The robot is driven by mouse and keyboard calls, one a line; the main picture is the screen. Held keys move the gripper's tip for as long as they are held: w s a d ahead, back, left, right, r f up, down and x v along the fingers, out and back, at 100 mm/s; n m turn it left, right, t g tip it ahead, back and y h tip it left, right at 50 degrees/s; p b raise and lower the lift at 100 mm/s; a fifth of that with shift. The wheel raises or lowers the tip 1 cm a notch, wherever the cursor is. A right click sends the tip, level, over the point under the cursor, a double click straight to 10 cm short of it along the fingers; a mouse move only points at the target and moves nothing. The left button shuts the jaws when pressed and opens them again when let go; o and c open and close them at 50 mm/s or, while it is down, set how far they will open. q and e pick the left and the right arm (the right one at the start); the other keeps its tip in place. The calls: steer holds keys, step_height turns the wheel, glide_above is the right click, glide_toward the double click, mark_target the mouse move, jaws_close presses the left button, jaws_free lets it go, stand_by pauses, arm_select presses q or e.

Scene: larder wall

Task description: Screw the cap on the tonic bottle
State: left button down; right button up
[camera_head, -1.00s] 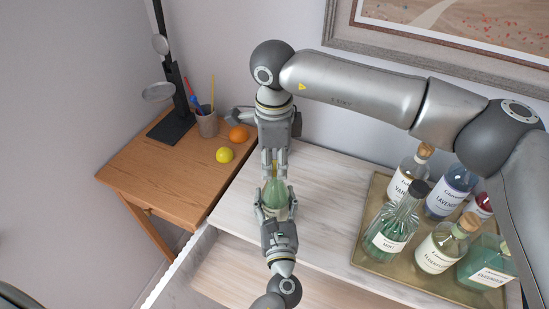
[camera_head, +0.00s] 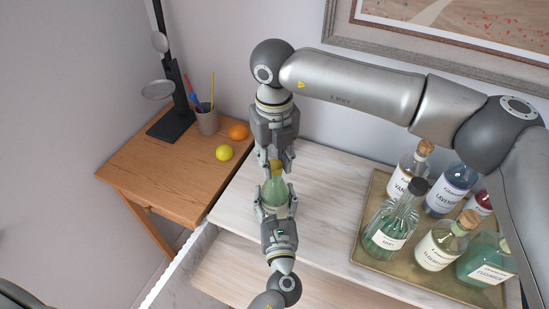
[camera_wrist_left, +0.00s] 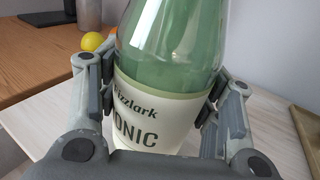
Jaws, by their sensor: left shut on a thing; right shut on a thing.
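The green tonic bottle (camera_head: 276,187) stands upright over the pale counter in the head view. Its cream label, reading "ONIC" at the visible part, fills the middle of the left wrist view (camera_wrist_left: 148,115). My left gripper (camera_head: 276,196) comes from the front and is shut on the bottle's body, one finger on each side. My right gripper (camera_head: 276,160) points down from above and is shut on the yellow-gold cap (camera_head: 276,164) at the bottle's top. The neck and cap are out of the left wrist view. How far the cap sits on the thread cannot be told.
A brass tray (camera_head: 365,249) with several labelled bottles stands at the right of the counter. A wooden side table (camera_head: 160,180) at the left holds a lemon (camera_head: 224,153), an orange (camera_head: 238,132) and a pencil cup (camera_head: 207,122). The counter between bottle and tray is clear.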

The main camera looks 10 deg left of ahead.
steer(key=m, duration=0.5)
steer(key=shift+w+m, duration=0.1)
steer(key=shift+m, duration=0.2)
steer(key=m, duration=0.6)
steer(key=shift+m, duration=0.3)
steer(key=m, duration=0.5)
steer(key=shift+d, duration=0.1)
steer(key=m, duration=0.4)
steer(key=shift+m, duration=0.3)
steer(key=o, duration=0.8)
step_height(320, 180, up, 12)
